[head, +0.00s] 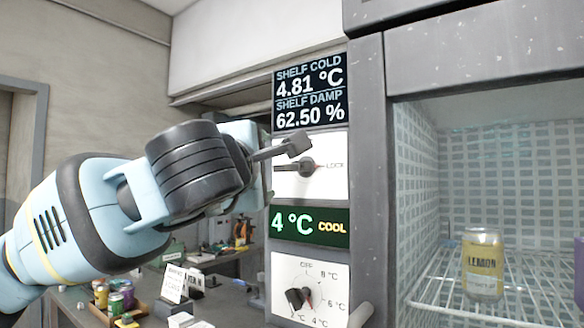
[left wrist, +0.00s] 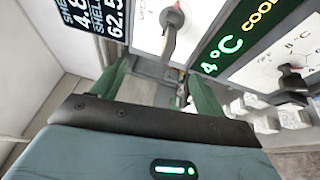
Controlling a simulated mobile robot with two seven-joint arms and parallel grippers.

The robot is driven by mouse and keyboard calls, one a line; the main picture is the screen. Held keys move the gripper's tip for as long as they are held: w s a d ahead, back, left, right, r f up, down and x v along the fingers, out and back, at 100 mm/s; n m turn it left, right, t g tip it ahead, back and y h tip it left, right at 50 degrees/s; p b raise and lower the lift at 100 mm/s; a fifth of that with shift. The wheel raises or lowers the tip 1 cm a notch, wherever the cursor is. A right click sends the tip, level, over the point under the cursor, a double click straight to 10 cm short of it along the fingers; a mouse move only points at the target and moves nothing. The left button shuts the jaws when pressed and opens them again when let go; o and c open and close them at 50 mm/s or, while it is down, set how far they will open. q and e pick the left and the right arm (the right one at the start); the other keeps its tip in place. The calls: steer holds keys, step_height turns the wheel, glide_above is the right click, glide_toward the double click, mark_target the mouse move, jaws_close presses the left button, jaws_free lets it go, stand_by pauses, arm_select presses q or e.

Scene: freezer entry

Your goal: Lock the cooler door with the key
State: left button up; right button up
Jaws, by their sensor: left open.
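The lock panel (head: 335,185) is a white plate marked LOCK on its right, on the grey frame beside the cooler. A dark grey key-like stem (head: 288,168) sticks out of its round, red-marked lock disc (head: 307,167). In the left wrist view, the stem (left wrist: 169,42) points toward my gripper, near the word OPEN. My left gripper (head: 280,160) is at the panel, open and empty. Its two green fingers (left wrist: 158,72) are spread, with the stem's end near the gap between them; contact cannot be told. The cooler (head: 418,180) is at the right; whether clear glass covers it is unclear. My right gripper is out of view.
Displays (head: 310,95) sit above the lock panel, and a green COOL display (head: 310,226) below it. A temperature dial (head: 300,298) is lower down. A lemon can (head: 483,265) stands on the cooler's wire shelf. A cluttered bench (head: 230,300) lies behind my left arm.

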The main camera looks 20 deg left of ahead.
arm_select(q)
steer(key=shift+s+a, duration=0.3)
steer(key=shift+s, duration=0.45)
steer(key=shift+s+a, duration=0.25)
steer(key=shift+s, duration=0.5)
